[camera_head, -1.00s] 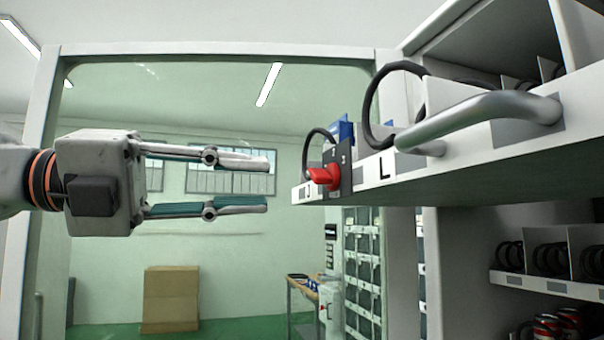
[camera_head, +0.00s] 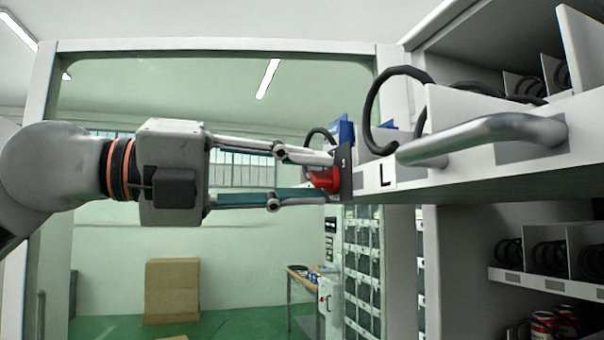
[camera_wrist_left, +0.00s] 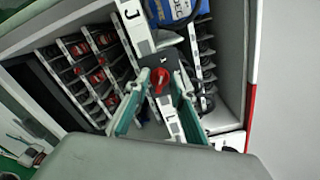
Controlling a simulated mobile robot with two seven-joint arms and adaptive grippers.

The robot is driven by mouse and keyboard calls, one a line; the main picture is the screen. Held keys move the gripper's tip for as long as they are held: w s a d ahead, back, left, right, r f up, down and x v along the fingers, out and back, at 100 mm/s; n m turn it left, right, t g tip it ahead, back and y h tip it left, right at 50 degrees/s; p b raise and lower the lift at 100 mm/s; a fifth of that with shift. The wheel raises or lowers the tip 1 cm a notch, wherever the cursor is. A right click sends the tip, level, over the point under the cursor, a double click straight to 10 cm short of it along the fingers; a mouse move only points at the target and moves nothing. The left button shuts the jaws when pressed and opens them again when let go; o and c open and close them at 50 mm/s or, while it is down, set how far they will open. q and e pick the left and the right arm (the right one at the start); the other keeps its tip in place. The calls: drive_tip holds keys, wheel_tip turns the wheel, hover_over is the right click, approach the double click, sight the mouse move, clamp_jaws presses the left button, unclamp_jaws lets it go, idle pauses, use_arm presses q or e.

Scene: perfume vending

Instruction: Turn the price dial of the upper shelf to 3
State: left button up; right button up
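The price dial (camera_head: 326,179) is a red knob on a dark plate (camera_head: 346,172), on the front edge of the upper shelf (camera_head: 468,178). My left gripper (camera_head: 334,176) is open, with one finger above and one below the knob. The fingertips reach close to the plate; I cannot tell whether they touch the knob. In the left wrist view the red knob (camera_wrist_left: 159,81) lies between the two teal fingers. The dial's numbers are too small to read. My right gripper is not in view.
A grey bar handle (camera_head: 485,138) sticks out from the shelf front, right of the dial and an "L" label (camera_head: 381,177). Black coils (camera_head: 394,108) and a blue box (camera_head: 342,132) are on the shelf. A lower shelf (camera_head: 545,285) sits beneath. Space left of the shelf is open.

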use_arm(q)
clamp_jaws()
